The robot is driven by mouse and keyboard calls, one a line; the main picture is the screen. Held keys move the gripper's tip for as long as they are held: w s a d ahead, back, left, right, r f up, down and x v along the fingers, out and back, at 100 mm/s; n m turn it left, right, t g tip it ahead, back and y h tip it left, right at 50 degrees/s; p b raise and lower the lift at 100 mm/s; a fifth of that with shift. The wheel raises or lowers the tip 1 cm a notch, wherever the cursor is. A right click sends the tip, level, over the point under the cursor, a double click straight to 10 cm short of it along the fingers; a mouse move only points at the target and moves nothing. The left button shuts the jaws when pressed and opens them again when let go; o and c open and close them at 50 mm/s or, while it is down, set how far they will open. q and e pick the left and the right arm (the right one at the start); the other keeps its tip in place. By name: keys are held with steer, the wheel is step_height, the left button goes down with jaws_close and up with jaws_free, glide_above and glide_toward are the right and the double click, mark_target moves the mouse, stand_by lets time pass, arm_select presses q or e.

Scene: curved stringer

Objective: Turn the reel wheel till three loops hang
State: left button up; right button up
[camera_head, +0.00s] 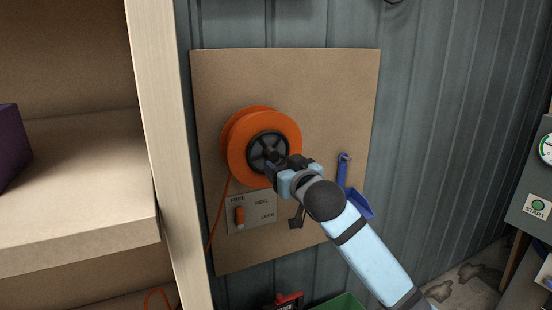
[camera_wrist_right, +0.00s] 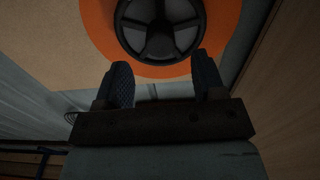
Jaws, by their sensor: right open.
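The orange reel (camera_head: 236,135) is mounted on a tan board on the wall, with a black spoked wheel (camera_head: 262,143) at its centre. An orange line (camera_head: 217,215) runs down from the reel's left side past the board's lower left edge; I cannot count any loops. My right gripper (camera_head: 272,160) is in front of the wheel's lower edge. In the right wrist view the two fingers (camera_wrist_right: 163,83) are apart, with the wheel (camera_wrist_right: 160,25) just beyond them and nothing between them. A label plate (camera_head: 250,214) below has an orange lever at FREE. My left gripper is not in view.
The board (camera_head: 330,90) also carries a blue tool (camera_head: 343,170) and a blue holder (camera_head: 361,204) right of my arm. A wooden shelf (camera_head: 75,150) stands close on the left. A green bin (camera_head: 340,302) is below, and a panel with a START button (camera_head: 538,205) is far right.

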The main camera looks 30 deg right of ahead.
mark_target(274, 158)
steer(key=shift+w+d, duration=0.15)
steer(key=shift+w, duration=2)
steer(key=shift+c, duration=0.4)
steer(key=c, duration=0.8)
steer(key=shift+c, duration=0.2)
steer(key=shift+p, duration=0.4)
